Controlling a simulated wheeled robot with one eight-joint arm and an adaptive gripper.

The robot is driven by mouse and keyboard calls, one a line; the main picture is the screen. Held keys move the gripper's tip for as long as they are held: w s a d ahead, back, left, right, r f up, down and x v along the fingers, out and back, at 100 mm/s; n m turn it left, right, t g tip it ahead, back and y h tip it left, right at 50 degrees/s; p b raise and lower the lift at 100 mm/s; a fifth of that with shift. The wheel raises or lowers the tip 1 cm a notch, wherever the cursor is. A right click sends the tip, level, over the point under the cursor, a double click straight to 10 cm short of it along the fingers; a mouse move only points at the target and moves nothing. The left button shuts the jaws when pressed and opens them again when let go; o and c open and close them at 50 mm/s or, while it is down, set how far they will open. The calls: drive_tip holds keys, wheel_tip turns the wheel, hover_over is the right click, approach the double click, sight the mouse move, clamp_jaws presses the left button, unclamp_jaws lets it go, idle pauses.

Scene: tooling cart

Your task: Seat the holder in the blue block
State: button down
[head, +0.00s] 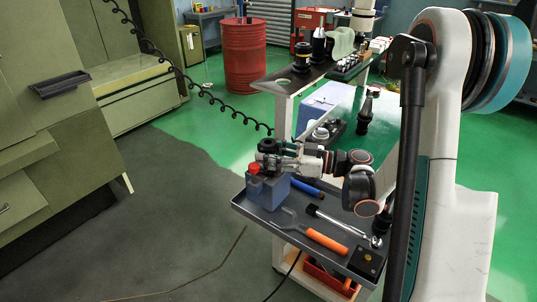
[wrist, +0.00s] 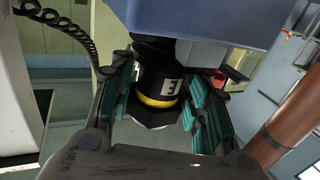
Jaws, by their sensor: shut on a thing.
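The blue block (head: 268,191) stands at the left end of the grey tray on the cart. A red part (head: 254,168) shows at its top left. My gripper (head: 272,155) is just above the block, reaching in from the right. In the wrist view my gripper (wrist: 163,85) is shut on the black holder (wrist: 147,78), which has a yellow band and a white letter label. The blue block (wrist: 205,18) fills the top of that view, and the holder's narrow dark end points to it. Whether that end is inside the block is hidden.
The tray (head: 325,258) also holds an orange-handled tool (head: 326,240), a ratchet-like tool (head: 340,224) and a blue cylinder (head: 308,188). An upper shelf (head: 302,80) with dark holders is behind. A coiled black cable (head: 190,78) hangs at left.

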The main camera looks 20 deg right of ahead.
drive_tip(key=shift+f, duration=0.15)
drive_tip(key=c, duration=0.8)
unclamp_jaws()
